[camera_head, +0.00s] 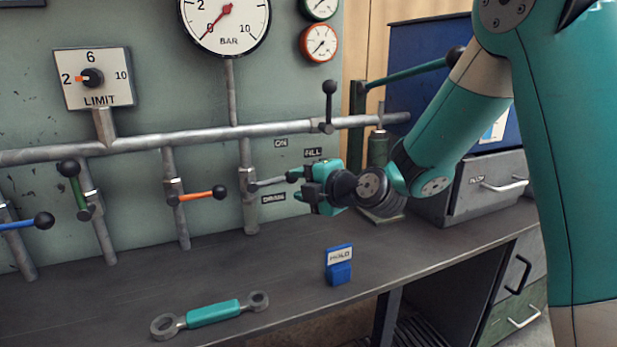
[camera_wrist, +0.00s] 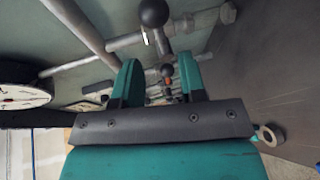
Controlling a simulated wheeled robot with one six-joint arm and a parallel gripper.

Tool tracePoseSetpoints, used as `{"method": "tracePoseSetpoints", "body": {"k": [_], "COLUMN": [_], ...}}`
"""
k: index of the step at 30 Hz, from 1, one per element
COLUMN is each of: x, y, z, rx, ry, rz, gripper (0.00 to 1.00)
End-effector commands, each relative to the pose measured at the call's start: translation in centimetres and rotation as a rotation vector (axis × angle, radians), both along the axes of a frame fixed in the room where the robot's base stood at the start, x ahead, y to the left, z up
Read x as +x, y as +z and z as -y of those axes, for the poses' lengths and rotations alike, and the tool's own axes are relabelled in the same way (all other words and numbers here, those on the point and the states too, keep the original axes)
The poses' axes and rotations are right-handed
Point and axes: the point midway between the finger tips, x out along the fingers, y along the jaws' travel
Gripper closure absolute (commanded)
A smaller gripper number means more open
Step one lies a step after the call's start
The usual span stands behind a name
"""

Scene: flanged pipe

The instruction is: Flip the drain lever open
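The selector lever (camera_head: 268,183) is a grey bar on the upright pipe, pointing right between the FILL and DRAIN labels (camera_head: 273,198). Its outer end is hidden by my gripper in the head view. My gripper (camera_head: 293,184) points left along the panel at that end. In the wrist view my gripper (camera_wrist: 159,64) is open, with a clear gap between its fingers. A large black knob (camera_wrist: 153,12), apparently this lever's, shows above the fingertips, on the panel side, not between them. I cannot tell whether anything touches.
An orange lever (camera_head: 197,196), a green lever (camera_head: 72,182) and a blue lever (camera_head: 27,223) sit to the left. A black-knobbed upright lever (camera_head: 328,105) stands above my gripper. A blue HOLD block (camera_head: 339,266) and a wrench (camera_head: 213,314) lie on the bench (camera_head: 120,290).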

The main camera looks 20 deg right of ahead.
Motion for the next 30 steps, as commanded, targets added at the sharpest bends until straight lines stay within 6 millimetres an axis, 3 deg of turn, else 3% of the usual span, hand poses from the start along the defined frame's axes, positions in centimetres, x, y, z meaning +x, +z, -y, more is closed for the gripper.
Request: {"method": "tracePoseSetpoints", "body": {"k": [14,15,30], "x": [-8.8,-9.0,-14.4], "y": [2.0,3.1,7.3], "z": [3.6,2.4,-5.4], "rx": [0.002,0.035,0.365], "ry": [-0.002,0.027,0.128], "rz": [0.0,-0.036,-0.556], "gripper": [0.62,0.62,0.62]}}
